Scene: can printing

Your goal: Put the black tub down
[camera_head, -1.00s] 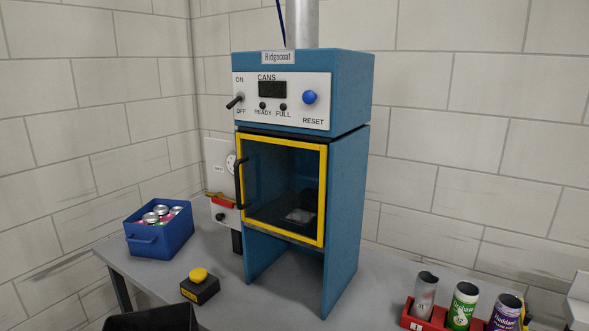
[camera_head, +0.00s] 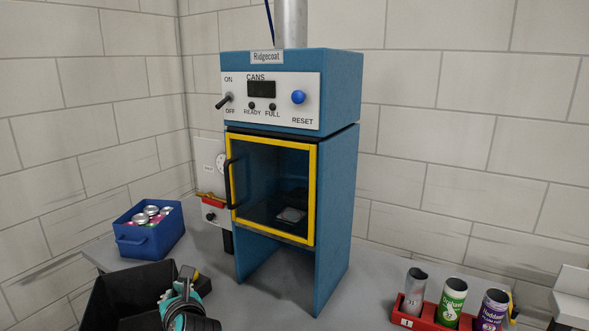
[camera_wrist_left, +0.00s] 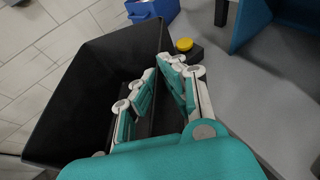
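The black tub (camera_head: 125,278) is at the bottom left of the head view, in front of the table's left part, its lower part cut off by the frame. It fills the left of the left wrist view (camera_wrist_left: 75,95) and looks empty where its inside shows. My left gripper (camera_head: 181,290) is at the tub's right side. In the left wrist view its fingers (camera_wrist_left: 158,88) lie on either side of the tub's wall and are shut on it. Whether the tub's bottom touches anything is hidden. My right gripper is in neither view.
A blue bin of cans (camera_head: 150,238) stands behind the tub. A yellow push button (camera_wrist_left: 184,45) on a black base stands close beside the tub. The blue oven (camera_head: 335,220) stands mid-table, and a red rack (camera_head: 410,318) with three cans is at right.

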